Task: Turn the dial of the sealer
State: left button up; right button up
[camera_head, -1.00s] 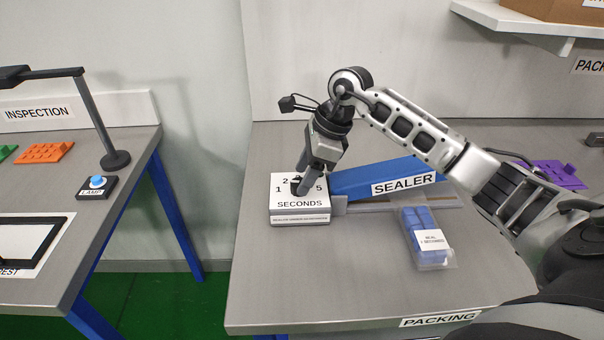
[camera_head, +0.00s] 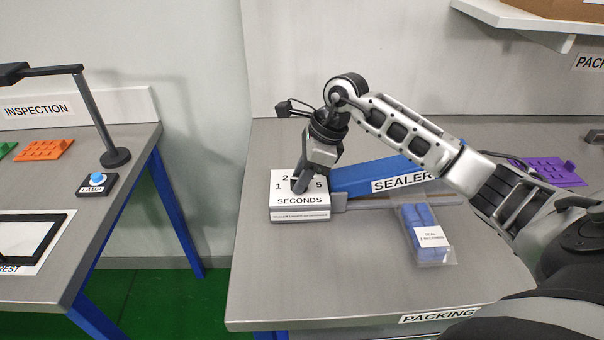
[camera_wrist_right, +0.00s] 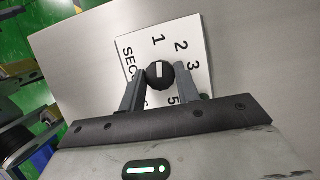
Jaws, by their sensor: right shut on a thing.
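The sealer (camera_head: 375,180) lies on the packing table, with a blue arm and a white dial box (camera_head: 300,213) at its left end. The box face has numbers and the word SECONDS. In the right wrist view the black round dial (camera_wrist_right: 160,73) has a white mark on it. My right gripper (camera_head: 299,186) is over the box and hides the dial in the head view. In the right wrist view its two fingers (camera_wrist_right: 166,82) are on either side of the dial, shut on it. My left gripper is not in view.
A clear bag with blue contents (camera_head: 424,237) lies in front of the sealer. A purple studded plate (camera_head: 555,172) is at the right. The front left of the packing table (camera_head: 320,275) is clear. The inspection table (camera_head: 100,215) stands across a gap at the left.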

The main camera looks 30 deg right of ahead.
jog(key=m+t+b, duration=0.1)
jog(key=m, duration=0.3)
jog(key=shift+s+h, duration=0.1)
jog(key=shift+h, duration=0.3)
jog(key=m+h+b, duration=0.1)
jog(key=m, duration=0.1)
jog(key=shift+a+m+t, duration=0.15)
jog(key=shift+m+t, duration=0.15)
jog(key=shift+t, duration=0.1)
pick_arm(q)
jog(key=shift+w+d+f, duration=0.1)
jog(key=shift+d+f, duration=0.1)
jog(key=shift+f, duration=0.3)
pick_arm(e)
jog(key=shift+r+m, duration=0.1)
jog(key=shift+m, duration=0.4)
jog(key=o, duration=1)
jog(key=shift+r, duration=0.1)
